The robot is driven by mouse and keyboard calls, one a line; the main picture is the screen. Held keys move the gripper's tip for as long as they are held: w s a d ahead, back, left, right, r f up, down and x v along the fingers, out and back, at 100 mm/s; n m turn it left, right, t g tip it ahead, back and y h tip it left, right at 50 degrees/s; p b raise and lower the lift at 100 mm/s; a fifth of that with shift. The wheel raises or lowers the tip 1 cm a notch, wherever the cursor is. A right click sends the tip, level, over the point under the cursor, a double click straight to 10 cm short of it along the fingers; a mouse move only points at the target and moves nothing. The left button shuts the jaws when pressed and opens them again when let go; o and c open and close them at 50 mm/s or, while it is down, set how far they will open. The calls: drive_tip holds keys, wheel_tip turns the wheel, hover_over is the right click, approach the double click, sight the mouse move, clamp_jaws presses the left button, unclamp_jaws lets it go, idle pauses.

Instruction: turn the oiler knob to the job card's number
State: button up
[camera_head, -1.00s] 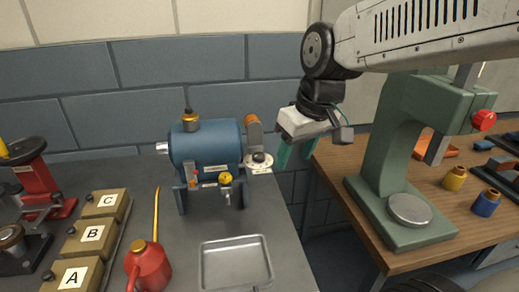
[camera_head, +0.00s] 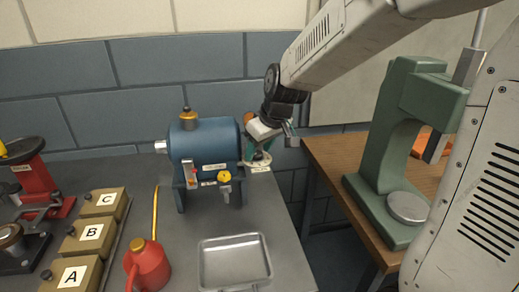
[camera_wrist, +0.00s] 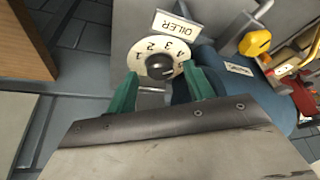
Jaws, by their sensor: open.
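The oiler knob (camera_wrist: 159,66) is a dark round knob at the middle of a white numbered dial (camera_wrist: 142,56) in the wrist view. An OILER label (camera_wrist: 175,26) sits beside the dial. My gripper (camera_wrist: 157,88) is open, its two green fingers either side of the lower dial, with nothing between them but the knob area. In the head view my gripper (camera_head: 257,158) covers most of the dial at the right end of the blue casing (camera_head: 205,147). I cannot make out a job card.
A grey tray (camera_head: 235,285) and a red oil can (camera_head: 148,266) stand in front of the casing. Boxes A, B and C (camera_head: 88,236) are at the left. A green press (camera_head: 385,150) stands on the wooden bench (camera_head: 330,160) at the right.

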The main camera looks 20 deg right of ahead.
drive_tip(key=shift+w+f, duration=0.1)
drive_tip(key=shift+f, duration=0.2)
drive_tip(key=c, duration=1)
drive_tip(key=shift+o, duration=0.2)
drive_tip(key=shift+a, duration=0.1)
drive_tip(key=shift+a+m+h, duration=0.1)
drive_tip(key=shift+m+h, duration=0.5)
drive_tip(key=shift+m, duration=1)
